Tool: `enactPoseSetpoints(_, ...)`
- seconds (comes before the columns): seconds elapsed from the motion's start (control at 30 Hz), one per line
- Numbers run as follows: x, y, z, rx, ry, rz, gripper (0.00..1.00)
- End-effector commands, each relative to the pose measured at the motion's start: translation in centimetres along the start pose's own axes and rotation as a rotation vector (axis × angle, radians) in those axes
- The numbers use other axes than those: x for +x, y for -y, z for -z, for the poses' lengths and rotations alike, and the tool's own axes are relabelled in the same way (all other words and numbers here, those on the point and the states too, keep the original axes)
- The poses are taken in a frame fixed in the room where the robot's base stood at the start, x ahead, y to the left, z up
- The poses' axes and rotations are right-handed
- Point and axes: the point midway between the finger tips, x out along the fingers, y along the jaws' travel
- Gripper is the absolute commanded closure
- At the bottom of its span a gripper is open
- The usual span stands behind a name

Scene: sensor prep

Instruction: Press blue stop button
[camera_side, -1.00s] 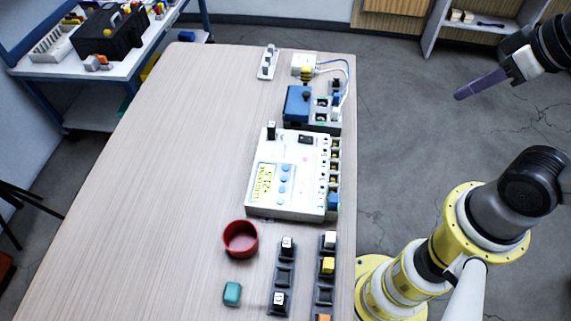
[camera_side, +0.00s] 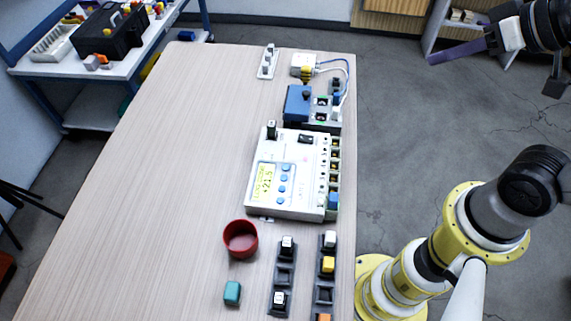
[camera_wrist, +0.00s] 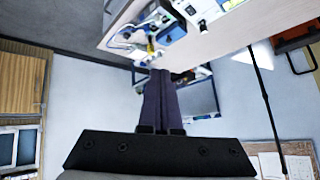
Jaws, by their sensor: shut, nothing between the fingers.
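A white device (camera_side: 262,207) with a lit yellow-green display lies on the table. Several small round blue buttons (camera_side: 284,179) sit in a column beside the display; I cannot read which one is the stop button. A blue block (camera_side: 333,200) sits at the device's lower right edge. My gripper (camera_side: 432,59) is at the upper right, beyond the table's right edge and well apart from the device. Its long purple fingers are together and empty. In the wrist view the fingers (camera_wrist: 160,74) point toward the table edge, and part of the white device shows at the top.
A blue box with a black knob (camera_side: 297,104) and wired modules stand behind the device. A red bowl (camera_side: 241,240), a teal block (camera_side: 232,293) and dark racks with coloured blocks (camera_side: 285,274) lie in front. The table's left half (camera_side: 150,180) is clear.

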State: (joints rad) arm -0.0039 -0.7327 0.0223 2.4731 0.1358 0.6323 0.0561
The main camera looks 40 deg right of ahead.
Motion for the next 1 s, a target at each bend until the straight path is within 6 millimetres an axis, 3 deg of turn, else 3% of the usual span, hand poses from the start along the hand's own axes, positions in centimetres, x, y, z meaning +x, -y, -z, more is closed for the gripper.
enactPoseSetpoints(0.2,4.1,4.6,6.1,0.21,-0.142,0.16,1.0)
enactPoseSetpoints(0.33,7.6,7.5,8.1,0.338,-0.175,0.219,1.0)
enactPoseSetpoints(0.43,11.0,9.8,8.3,0.425,-0.175,0.233,1.0)
enactPoseSetpoints(0.57,15.4,12.6,6.4,0.488,-0.147,0.213,1.0)
enactPoseSetpoints(0.7,18.9,15.2,2.6,0.483,-0.089,0.176,1.0)
enactPoseSetpoints(0.9,20.9,17.7,-2.2,0.408,0.008,0.159,1.0)
enactPoseSetpoints(1.0,21.2,18.4,-3.6,0.378,0.034,0.16,1.0)
